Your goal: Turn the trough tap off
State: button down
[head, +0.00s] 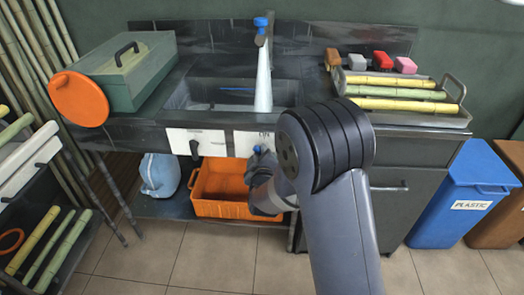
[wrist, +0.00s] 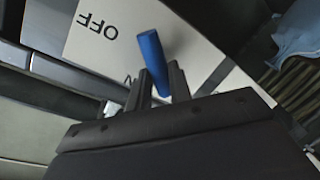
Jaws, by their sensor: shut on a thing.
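A blue lever (wrist: 150,55) stands out from a white panel (wrist: 95,35) in the wrist view. The panel carries the word OFF, upside down in that view. My gripper (wrist: 161,82) is shut on the blue lever, one dark finger on each side. In the head view the lever (head: 258,148) shows small at the front of the counter, below the trough (head: 200,92). A blue-topped tap (head: 262,24) stands at the back of the trough. A pale tapering shape (head: 263,75) hangs below it; I cannot tell whether it is water. My arm partly hides the right front.
A second panel with a dark handle (head: 195,150) is left of the lever. An orange crate (head: 215,207) sits on the lower shelf. A tray of canes (head: 400,118) is on the right counter, a green box (head: 130,65) on the left. A blue bin (head: 445,215) stands right.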

jog(key=shift+a+f+n+h+p, duration=0.15)
jog(key=shift+n+h+p, duration=0.35)
jog(key=shift+n+p, duration=1)
jog(key=shift+a+f+n+h+p, duration=0.15)
jog(key=shift+n+h+p, duration=0.35)
jog(key=shift+n+p, duration=1)
jog(key=shift+n, duration=0.3)
jog(key=c, duration=1.3)
grip_release()
jog(key=s+r, duration=0.2)
jog(key=s, duration=0.8)
jog(key=shift+s+a+p, duration=0.15)
jog(key=shift+s+p, duration=0.15)
jog(key=shift+p, duration=0.1)
